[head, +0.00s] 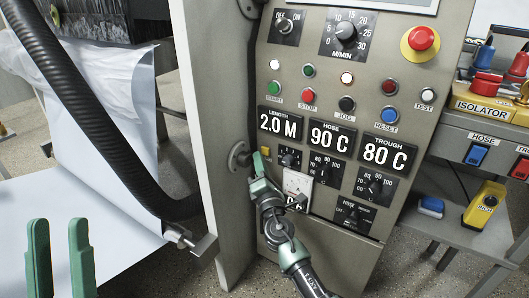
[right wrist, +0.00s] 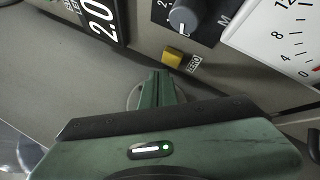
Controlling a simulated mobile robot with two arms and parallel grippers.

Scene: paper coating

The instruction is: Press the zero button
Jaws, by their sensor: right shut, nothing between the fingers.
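The zero button is a small yellow square button on the grey panel, under the length display in the head view (head: 265,151). In the right wrist view the yellow button (right wrist: 172,57) has a ZERO label beside it. My right gripper (head: 257,160) is shut and empty, its green fingertips just below the button in the head view. In the right wrist view the closed fingertips (right wrist: 160,76) point at the button, with a small gap in the picture; contact is not seen. My left gripper (head: 58,222) is open and empty at the lower left.
The panel carries a length display (head: 280,124) reading 2.0 M, several dials, and a red emergency knob (head: 422,38). A white gauge (head: 297,182) sits beside my right wrist. A black hose (head: 100,110) and white sheet (head: 75,225) fill the left. A side table (head: 455,235) stands right.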

